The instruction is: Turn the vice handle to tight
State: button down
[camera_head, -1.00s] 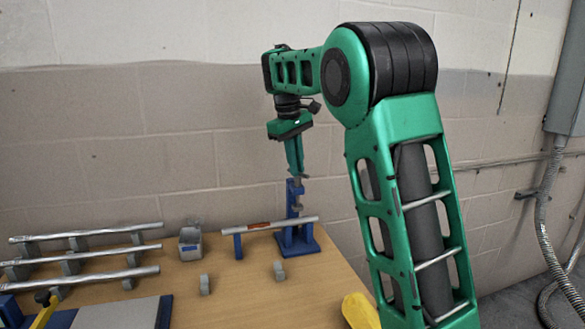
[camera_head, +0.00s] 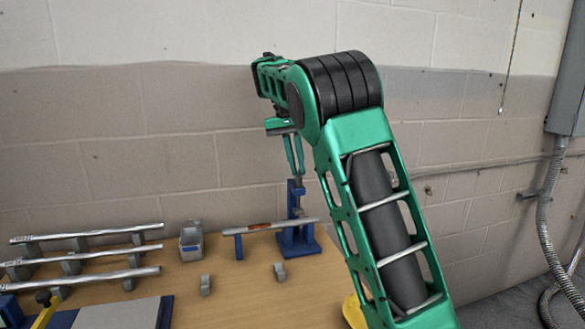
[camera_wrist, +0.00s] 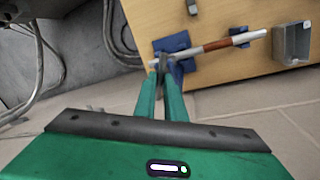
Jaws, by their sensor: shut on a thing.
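The blue vice (camera_head: 298,238) stands at the back right of the wooden table, its post upright. A metal rod with a reddish band (camera_head: 262,227) lies through it, its left part on a small blue stand (camera_head: 239,246). My gripper (camera_head: 297,180) points down over the vice and is shut on the vice handle at the post's top. In the wrist view my gripper's fingers (camera_wrist: 162,80) close around the dark handle (camera_wrist: 162,68), with the vice's blue base (camera_wrist: 172,45) beneath. The fingers hide part of the handle.
A small grey open box (camera_head: 191,244) stands left of the vice. Several metal rods (camera_head: 85,256) lie on grey supports at the left. Two small grey blocks (camera_head: 205,285) stand on the table's front part. The wall is close behind. Grey hoses (camera_wrist: 35,60) show in the wrist view.

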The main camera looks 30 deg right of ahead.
jog(key=m, duration=0.4)
jog(key=shift+w+g+y, duration=0.2)
jog(key=shift+g+y, duration=0.1)
jog(key=shift+y, duration=0.1)
jog(key=m, duration=0.4)
jog(key=shift+y, duration=0.3)
jog(key=m, duration=0.4)
jog(key=shift+y, duration=0.4)
jog(key=shift+d+m+y, duration=0.2)
jog(key=shift+m+y, duration=0.1)
jog(key=shift+m, duration=1.6)
jog(key=shift+d+m, duration=0.1)
jog(key=shift+m, duration=0.2)
jog(key=c, duration=1.8)
grip_release()
jog(key=shift+w+f, duration=0.15)
jog(key=shift+w+d+r, duration=0.15)
jog(key=shift+w+r, duration=0.05)
jog(key=shift+r, duration=1.05)
jog(key=shift+w+d+r, duration=0.1)
jog(key=shift+w+r, duration=0.1)
jog(key=shift+r, duration=1.05)
jog(key=shift+w+d+r, duration=0.15)
jog(key=shift+w+r, duration=0.05)
jog(key=shift+r, duration=1.05)
